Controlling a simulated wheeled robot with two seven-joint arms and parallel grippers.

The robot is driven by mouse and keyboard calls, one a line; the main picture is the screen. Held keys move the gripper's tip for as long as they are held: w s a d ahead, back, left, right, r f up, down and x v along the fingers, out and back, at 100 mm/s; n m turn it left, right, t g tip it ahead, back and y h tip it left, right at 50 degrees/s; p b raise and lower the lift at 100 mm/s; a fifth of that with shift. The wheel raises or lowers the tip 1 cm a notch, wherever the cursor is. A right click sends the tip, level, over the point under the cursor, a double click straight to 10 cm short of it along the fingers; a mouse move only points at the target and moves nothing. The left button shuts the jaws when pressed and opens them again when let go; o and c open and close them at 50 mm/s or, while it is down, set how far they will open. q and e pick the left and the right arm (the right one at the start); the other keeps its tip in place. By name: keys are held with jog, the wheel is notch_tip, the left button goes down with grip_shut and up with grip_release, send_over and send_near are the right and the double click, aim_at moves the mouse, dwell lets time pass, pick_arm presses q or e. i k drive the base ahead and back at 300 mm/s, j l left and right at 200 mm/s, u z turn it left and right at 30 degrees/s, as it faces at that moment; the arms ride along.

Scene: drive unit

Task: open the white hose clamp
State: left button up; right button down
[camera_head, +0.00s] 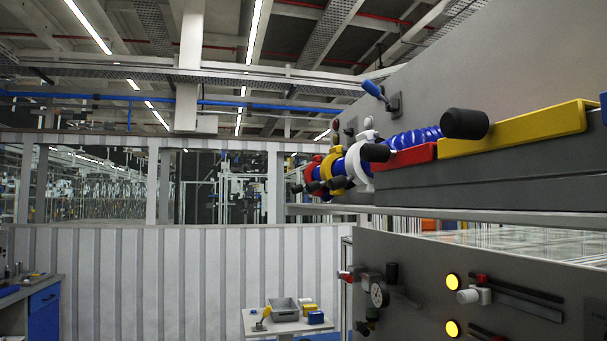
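The white hose clamp (357,166) sits around the blue hose (412,138) on the drive unit at the right. A black handle (376,152) shows at its right side. I cannot tell whether the clamp is open or shut. A yellow clamp (329,170) and a red clamp (311,172) sit left of it along the same hose line, with black handles. Neither of my grippers is in view.
A large black knob (464,123) sticks out right of the hose, near a red block (409,158) and a long yellow block (518,128). A blue lever (373,89) stands above. A lower panel (420,265) carries a gauge and knobs. A small table (286,326) stands beyond.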

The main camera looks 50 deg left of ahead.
aim_at(365, 185)
jog(key=u, duration=1.45)
